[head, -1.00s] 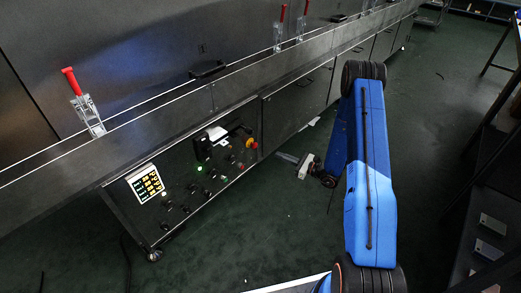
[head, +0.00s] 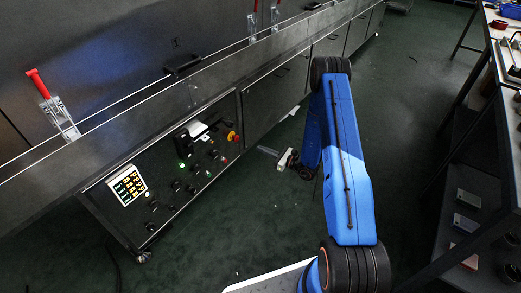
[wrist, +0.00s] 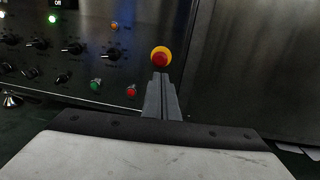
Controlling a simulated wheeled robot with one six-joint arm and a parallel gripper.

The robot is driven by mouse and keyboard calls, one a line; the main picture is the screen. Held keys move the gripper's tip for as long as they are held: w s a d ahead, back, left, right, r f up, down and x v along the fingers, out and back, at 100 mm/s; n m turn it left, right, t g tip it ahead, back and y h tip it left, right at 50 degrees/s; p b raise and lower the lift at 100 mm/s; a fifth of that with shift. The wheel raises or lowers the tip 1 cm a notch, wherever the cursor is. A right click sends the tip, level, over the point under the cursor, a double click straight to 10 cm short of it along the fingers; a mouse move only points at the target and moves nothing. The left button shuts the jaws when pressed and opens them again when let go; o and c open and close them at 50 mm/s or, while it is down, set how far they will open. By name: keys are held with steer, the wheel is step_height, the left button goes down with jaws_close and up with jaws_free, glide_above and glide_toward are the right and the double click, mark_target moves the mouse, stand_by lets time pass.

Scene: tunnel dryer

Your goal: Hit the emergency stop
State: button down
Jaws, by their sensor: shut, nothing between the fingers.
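The emergency stop is a red mushroom button on a yellow ring (head: 233,137), at the right end of the dryer's control panel in the head view. In the wrist view the emergency stop (wrist: 160,57) shows straight beyond my fingertips, unobstructed. My gripper (wrist: 161,78) is shut and empty, its fingers together and pointing at the button. In the head view my gripper (head: 266,151) is to the right of the panel and a little lower than the button, apart from it.
The control panel (head: 170,205) carries several knobs, a keypad (head: 127,185) and a lit green lamp (head: 182,166). Green (wrist: 96,84) and red (wrist: 131,91) small buttons sit left of the fingers. A shelf rack (head: 480,190) stands at right. The floor between is clear.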

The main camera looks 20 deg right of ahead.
mark_target(238, 139)
steer(key=x, duration=1.1)
steer(key=shift+w+a, duration=0.2)
